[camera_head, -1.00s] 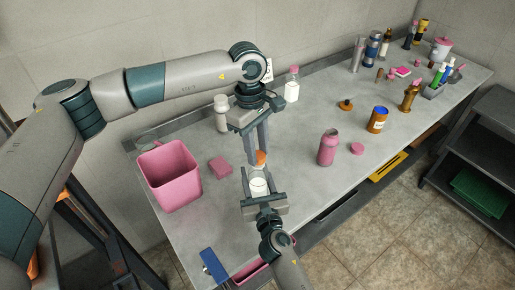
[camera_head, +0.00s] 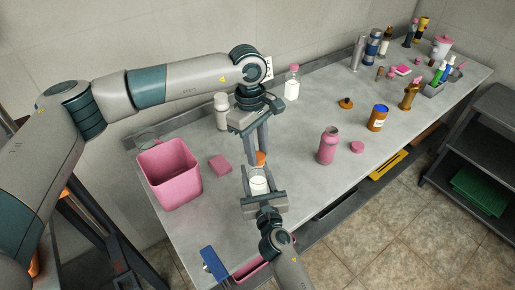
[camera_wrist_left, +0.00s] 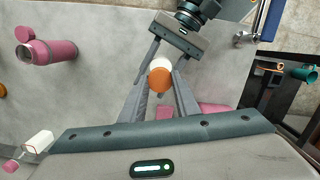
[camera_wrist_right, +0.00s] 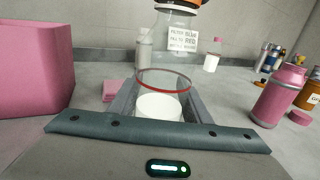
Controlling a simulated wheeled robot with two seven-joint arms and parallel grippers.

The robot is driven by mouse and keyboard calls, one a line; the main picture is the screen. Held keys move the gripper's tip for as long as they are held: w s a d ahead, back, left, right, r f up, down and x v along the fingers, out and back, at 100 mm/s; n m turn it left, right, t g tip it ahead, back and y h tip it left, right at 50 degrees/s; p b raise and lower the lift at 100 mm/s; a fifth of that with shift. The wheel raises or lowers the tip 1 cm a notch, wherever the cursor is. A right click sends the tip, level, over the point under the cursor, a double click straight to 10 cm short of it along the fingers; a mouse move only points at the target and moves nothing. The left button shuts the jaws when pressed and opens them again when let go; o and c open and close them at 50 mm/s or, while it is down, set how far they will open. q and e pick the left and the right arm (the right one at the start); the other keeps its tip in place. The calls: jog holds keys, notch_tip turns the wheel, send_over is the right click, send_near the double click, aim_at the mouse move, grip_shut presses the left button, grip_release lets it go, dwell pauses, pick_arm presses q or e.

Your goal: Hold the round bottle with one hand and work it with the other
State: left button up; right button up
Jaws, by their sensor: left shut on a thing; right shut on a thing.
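The round bottle (camera_head: 258,185) stands upright over the front of the bench, clear-walled with white contents and a red ring, which shows in the right wrist view (camera_wrist_right: 163,82). Its orange cap (camera_head: 261,158) is on top; the left wrist view shows the cap (camera_wrist_left: 160,79) from above. My left gripper (camera_head: 262,150) points down and is shut on the cap. My right gripper (camera_head: 262,176) comes from the front and is shut around the bottle's body. The cap's seat on the neck is mostly hidden by my left fingers.
A pink bin (camera_head: 170,178) and pink sponge (camera_head: 220,166) lie to the left. A pink bottle (camera_head: 328,146) stands right, with a pink lid (camera_head: 357,147) beside it. A white bottle (camera_head: 222,112) stands behind my left gripper. The bench between is clear.

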pick_arm(q)
jog(key=m, duration=0.6)
jog(key=shift+d+g+y, duration=0.1)
jog(key=shift+g+y, duration=0.2)
jog(key=m, duration=0.6)
jog(key=shift+y, duration=0.3)
jog(key=m, duration=0.6)
jog(key=shift+d+y, duration=0.1)
jog(key=shift+y, duration=0.3)
jog(key=m, duration=0.5)
jog(key=shift+f+m+t, duration=0.1)
jog(key=shift+m+t, duration=0.2)
jog(key=shift+t, duration=0.1)
jog(key=o, duration=1)
